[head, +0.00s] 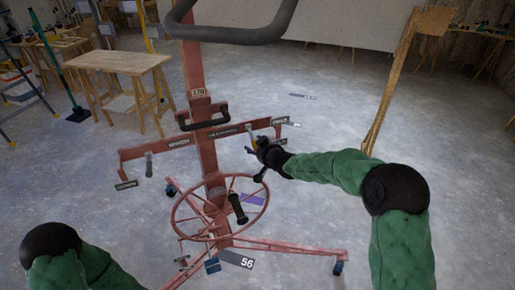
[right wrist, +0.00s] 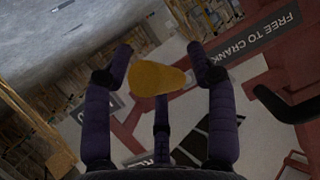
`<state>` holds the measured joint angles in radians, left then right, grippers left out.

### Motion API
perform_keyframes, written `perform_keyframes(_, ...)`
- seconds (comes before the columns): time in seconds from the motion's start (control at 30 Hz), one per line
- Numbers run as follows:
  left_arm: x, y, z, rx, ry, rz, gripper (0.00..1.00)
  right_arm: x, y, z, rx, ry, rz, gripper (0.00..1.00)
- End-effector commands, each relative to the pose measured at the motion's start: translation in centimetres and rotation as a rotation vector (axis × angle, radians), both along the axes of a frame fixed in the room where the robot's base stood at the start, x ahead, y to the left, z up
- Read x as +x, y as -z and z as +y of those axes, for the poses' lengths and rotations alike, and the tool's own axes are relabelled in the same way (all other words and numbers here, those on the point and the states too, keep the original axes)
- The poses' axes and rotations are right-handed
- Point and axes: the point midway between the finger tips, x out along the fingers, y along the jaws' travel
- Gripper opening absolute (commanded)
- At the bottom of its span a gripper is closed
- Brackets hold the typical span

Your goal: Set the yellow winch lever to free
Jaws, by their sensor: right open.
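The red panel lift (head: 197,68) stands upright in the middle of the head view, with a cross bar and a large red handwheel (head: 178,222). The yellow winch lever (right wrist: 158,80) shows as a rounded yellow end in the right wrist view, between my right gripper's fingers. A gap shows on both sides of it. My right gripper (right wrist: 165,72) is open around the lever's end, not closed on it. In the head view the right gripper (head: 256,146) is at the right part of the cross bar and hides much of the lever.
A dark "FREE TO CRANK" label (right wrist: 262,38) lies right of the fingers in the right wrist view. A black crank grip (head: 238,209) hangs below my right gripper. A wooden table (head: 120,62) stands at left. The floor to the right is mostly clear.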

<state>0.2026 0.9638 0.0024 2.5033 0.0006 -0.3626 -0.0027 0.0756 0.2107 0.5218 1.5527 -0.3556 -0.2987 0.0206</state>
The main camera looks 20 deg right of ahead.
Motion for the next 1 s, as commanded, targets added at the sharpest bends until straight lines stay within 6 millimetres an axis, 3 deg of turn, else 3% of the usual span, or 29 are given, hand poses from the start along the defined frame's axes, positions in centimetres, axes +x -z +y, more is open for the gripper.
perform_keyframes(0.13,0.0,0.0,0.0,0.000,0.000,0.000,0.40,0.0,0.0,0.0,0.000,0.000,0.000,0.55)
perform_keyframes(0.33,0.0,0.0,0.0,0.000,0.000,0.000,0.40,0.0,0.0,0.0,0.000,0.000,0.000,0.00)
perform_keyframes(0.67,0.0,-0.6,0.0,0.000,0.000,0.000,0.40,-0.1,-0.3,0.0,-0.002,0.000,0.017,0.00)
perform_keyframes(1.0,0.0,-4.6,0.0,0.000,0.000,0.000,0.40,-0.6,-2.0,0.0,-0.017,-0.001,0.168,0.00)
